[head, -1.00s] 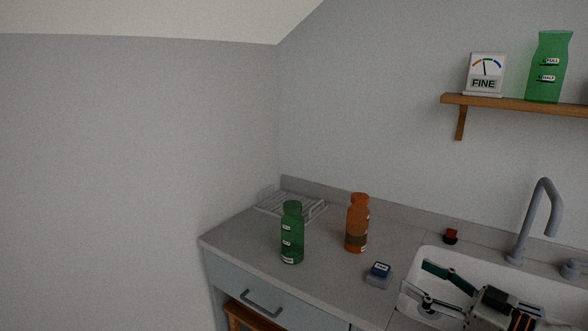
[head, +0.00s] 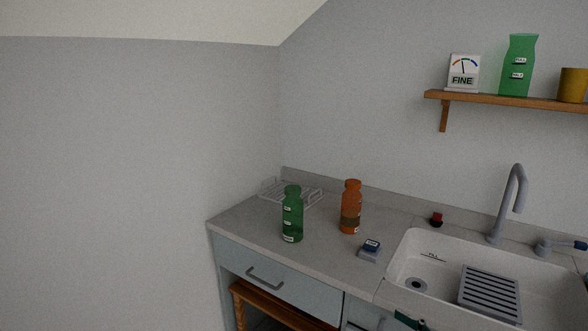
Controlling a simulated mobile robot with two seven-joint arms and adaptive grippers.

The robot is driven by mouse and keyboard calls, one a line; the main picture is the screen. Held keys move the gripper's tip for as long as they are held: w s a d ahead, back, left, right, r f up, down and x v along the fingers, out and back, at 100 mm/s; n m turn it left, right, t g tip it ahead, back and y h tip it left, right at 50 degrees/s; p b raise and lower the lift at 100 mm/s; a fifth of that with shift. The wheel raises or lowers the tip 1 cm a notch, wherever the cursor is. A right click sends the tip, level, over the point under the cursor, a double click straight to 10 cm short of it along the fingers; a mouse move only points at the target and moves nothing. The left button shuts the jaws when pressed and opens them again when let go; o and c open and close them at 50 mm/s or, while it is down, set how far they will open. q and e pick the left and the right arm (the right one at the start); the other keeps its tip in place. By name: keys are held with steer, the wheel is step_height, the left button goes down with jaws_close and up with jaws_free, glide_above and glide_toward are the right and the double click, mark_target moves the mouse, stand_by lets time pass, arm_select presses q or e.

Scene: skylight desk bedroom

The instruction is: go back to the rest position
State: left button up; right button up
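A dark green piece of a gripper, which looks like my right one (head: 410,321), shows at the bottom edge, in front of the counter and sink. Only this small part is in the picture, so its opening is hidden. My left gripper is out of view. No object is seen held.
The sink (head: 440,268) holds a slatted grey rack (head: 490,293). A wooden shelf (head: 490,99) is above.

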steer(key=s+f+m+g+h, duration=0.1)
steer(key=s+f+h, duration=0.3)
steer(key=s+f, duration=0.6)
steer(key=s+a+f+m+g+h, duration=0.1)
steer(key=s+f+h, duration=0.3)
steer(key=s+f, duration=0.6)
step_height(320, 180, down, 5)
steer(key=shift+s+a+f+m+g, duration=0.2)
steer(key=shift+m+g, duration=0.2)
steer(key=shift+m, duration=0.3)
